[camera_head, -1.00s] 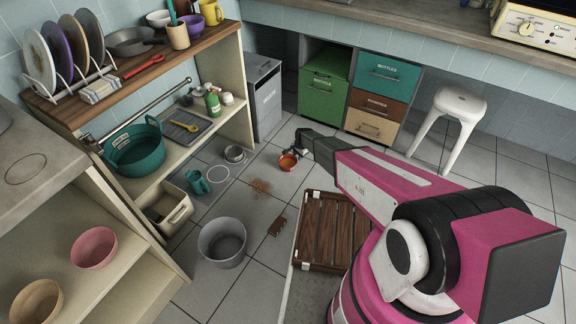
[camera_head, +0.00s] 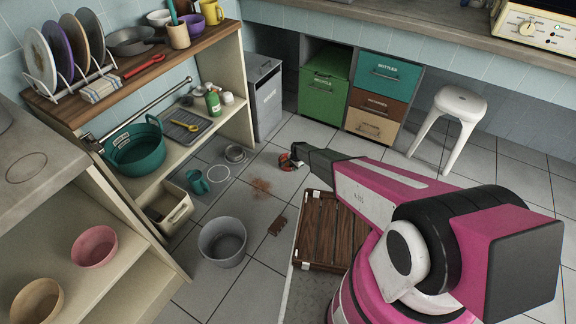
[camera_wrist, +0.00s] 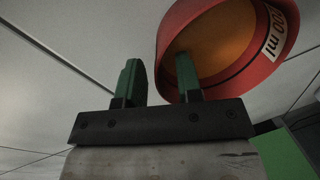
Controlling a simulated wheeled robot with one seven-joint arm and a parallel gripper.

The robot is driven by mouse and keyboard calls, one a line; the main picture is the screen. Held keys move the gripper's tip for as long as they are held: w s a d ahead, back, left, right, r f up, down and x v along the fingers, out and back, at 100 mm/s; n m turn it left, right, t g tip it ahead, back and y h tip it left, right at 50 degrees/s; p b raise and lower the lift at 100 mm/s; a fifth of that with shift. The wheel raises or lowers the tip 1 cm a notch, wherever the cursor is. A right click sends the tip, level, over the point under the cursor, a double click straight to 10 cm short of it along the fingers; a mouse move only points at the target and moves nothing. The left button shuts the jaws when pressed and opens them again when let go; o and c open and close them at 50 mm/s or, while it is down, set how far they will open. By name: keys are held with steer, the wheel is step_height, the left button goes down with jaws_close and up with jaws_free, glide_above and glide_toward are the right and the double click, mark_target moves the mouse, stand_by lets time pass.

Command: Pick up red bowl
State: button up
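The red bowl (camera_head: 285,161) is on the grey tiled floor, partly hidden by my gripper (camera_head: 297,159) in the head view. In the wrist view the red bowl (camera_wrist: 262,72) fills the upper right, with an orange inner face and a white label ending in "ml". My gripper (camera_wrist: 160,78) shows two green fingers standing apart there. The bowl's left edge lies in the gap between them, and the right finger overlaps the orange face. I cannot tell whether either finger touches the bowl.
A brown slatted wooden piece (camera_head: 326,232) lies under my arm. A grey bucket (camera_head: 222,242) and a teal mug (camera_head: 197,181) stand left on the floor. A brown stain (camera_head: 260,187) marks the tiles. A green drawer unit (camera_head: 324,85) and white stool (camera_head: 449,122) stand behind.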

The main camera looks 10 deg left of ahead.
steer(key=shift+w+f, duration=0.1)
steer(key=shift+f, duration=0.25)
jaws_close()
steer(key=shift+r, duration=0.2)
